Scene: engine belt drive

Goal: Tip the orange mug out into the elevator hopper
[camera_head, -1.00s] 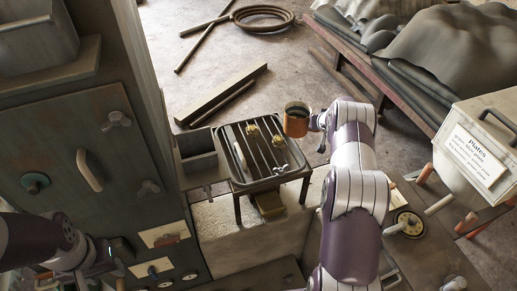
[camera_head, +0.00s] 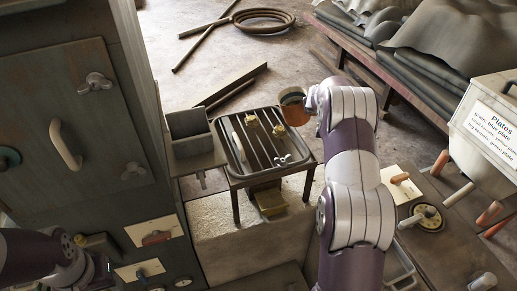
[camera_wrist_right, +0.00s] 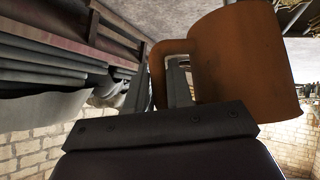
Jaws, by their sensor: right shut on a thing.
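The orange mug (camera_head: 295,112) is held in the air at the far right corner of the barred grate tray (camera_head: 236,178). It leans, its dark mouth toward the upper left; its contents are unclear. My right gripper (camera_wrist_right: 165,85) is shut on the mug's handle, and the orange mug (camera_wrist_right: 245,65) fills the upper right of the wrist view. A grey open-topped box (camera_head: 190,142), possibly the elevator hopper, stands left of the grate, apart from the mug. My left gripper (camera_head: 98,268) is at the lower left by the cabinet; its jaws are unclear.
A tall grey cabinet (camera_head: 75,110) with handles and wing knobs fills the left. Yellow pieces (camera_head: 278,130) and a wing nut (camera_head: 283,160) lie on the grate. A labelled plates box (camera_head: 490,120) stands at right. The floor behind is open around a coiled hose (camera_head: 263,20).

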